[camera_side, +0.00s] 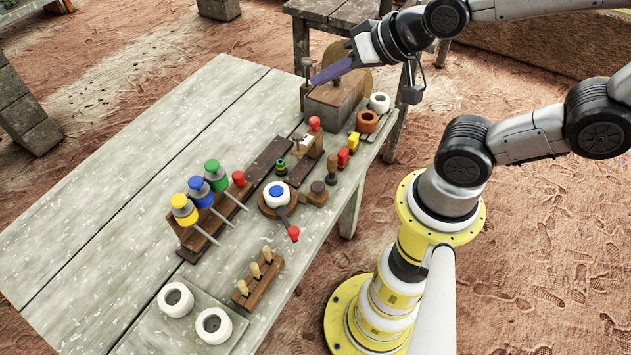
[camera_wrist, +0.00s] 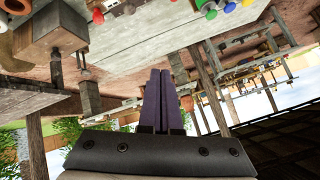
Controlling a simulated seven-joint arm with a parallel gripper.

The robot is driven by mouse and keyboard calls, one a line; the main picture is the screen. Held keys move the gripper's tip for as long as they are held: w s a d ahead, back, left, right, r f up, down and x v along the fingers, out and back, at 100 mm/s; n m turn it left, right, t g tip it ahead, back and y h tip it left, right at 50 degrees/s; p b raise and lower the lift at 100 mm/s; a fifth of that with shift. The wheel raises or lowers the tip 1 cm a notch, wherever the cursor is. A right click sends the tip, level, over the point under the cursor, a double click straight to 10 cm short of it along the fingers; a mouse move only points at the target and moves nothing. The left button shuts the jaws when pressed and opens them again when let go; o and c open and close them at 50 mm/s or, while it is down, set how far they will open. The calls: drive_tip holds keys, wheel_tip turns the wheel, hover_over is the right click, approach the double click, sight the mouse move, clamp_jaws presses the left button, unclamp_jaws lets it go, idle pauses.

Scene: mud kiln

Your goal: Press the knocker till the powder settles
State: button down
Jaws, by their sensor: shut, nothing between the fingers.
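My gripper (camera_side: 314,83) has long purple fingers, pressed together and empty. In the side view it is at the table's far end, its tips beside a small wooden post block (camera_side: 303,97) with an upright rod; whether they touch cannot be told. In the wrist view the fingers (camera_wrist: 160,72) point upward in the picture, closed side by side. Which part is the knocker is not clear. No powder can be made out.
A grey block (camera_side: 328,104) with a wooden disc stands under my wrist. White and brown rings (camera_side: 367,121) sit at the table's right edge. Yellow, blue and green capped tools (camera_side: 215,175) lean in a rack. The table's left side (camera_side: 120,200) is clear.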

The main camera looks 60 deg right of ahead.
wheel_tip(320, 180, down, 8)
drive_tip(key=w+a+m, duration=0.1)
drive_tip(key=w+m, duration=0.1)
drive_tip(key=m, duration=0.1)
hover_over(322, 189)
wheel_tip(322, 189, down, 7)
drive_tip(key=shift+f+y, duration=0.2)
drive_tip(key=shift+y, duration=0.1)
drive_tip(key=shift+f, duration=4.4)
drive_tip(key=shift+f, duration=0.4)
